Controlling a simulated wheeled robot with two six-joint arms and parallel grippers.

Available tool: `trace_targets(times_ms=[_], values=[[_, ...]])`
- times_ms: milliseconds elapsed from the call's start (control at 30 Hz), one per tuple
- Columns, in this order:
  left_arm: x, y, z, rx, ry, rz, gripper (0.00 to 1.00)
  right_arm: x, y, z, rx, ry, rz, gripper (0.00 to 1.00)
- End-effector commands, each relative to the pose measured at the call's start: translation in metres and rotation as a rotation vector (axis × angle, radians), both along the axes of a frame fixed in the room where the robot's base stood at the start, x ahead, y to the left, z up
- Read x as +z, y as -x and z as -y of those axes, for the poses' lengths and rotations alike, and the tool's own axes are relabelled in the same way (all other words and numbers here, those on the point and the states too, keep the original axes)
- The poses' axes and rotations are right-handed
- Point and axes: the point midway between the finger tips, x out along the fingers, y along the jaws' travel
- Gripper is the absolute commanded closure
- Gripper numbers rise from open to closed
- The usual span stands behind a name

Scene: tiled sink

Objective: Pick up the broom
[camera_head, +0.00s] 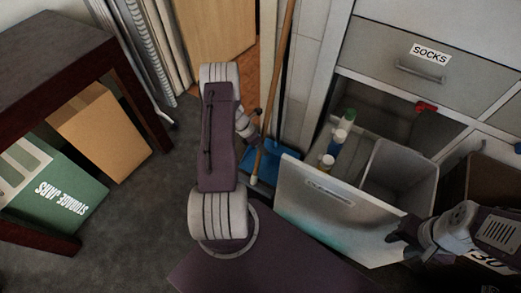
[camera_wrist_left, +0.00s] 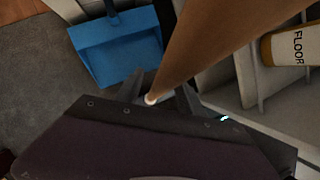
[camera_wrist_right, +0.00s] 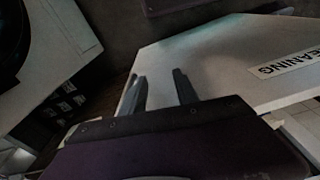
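The broom's wooden handle (camera_head: 285,60) stands at a slant between the wall and the cabinet in the head view, with a pale lower tip. In the left wrist view the handle (camera_wrist_left: 215,40) runs down from the top right, and its pale end (camera_wrist_left: 151,99) appears between my left fingers. My left gripper (camera_wrist_left: 158,92) is open; I cannot tell whether it touches the handle. In the head view it is mostly hidden by my wrist. My right gripper (camera_wrist_right: 160,88) is open and empty, close to the drawer front; it shows at right in the head view (camera_head: 393,237).
A blue dustpan (camera_head: 284,160) lies beside the handle. The open drawer's white front (camera_head: 320,205) stands right of it, with bottles and a bin (camera_head: 400,170) inside.

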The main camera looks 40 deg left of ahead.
Motion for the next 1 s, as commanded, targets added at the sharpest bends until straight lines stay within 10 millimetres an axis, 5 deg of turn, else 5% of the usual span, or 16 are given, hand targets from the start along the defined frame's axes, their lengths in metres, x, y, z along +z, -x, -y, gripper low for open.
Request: trace_targets(times_ms=[33, 133, 167, 1000], values=[[0.0004, 0.0001, 0.0000, 0.000, 0.000, 0.000, 0.70, 0.0004, -0.0001, 0.0000, 0.000, 0.000, 0.000, 0.64], [0.0004, 0.0002, 0.0000, 0.000, 0.000, 0.000, 0.98, 0.0004, -0.0001, 0.0000, 0.000, 0.000, 0.000, 0.64], [0.0004, 0.0002, 0.0000, 0.000, 0.000, 0.000, 1.00, 0.0004, -0.0001, 0.0000, 0.000, 0.000, 0.000, 0.64], [0.0005, 0.0001, -0.0002, 0.000, 0.000, 0.000, 1.00, 0.0003, 0.0000, 0.0000, 0.000, 0.000, 0.000, 0.64]])
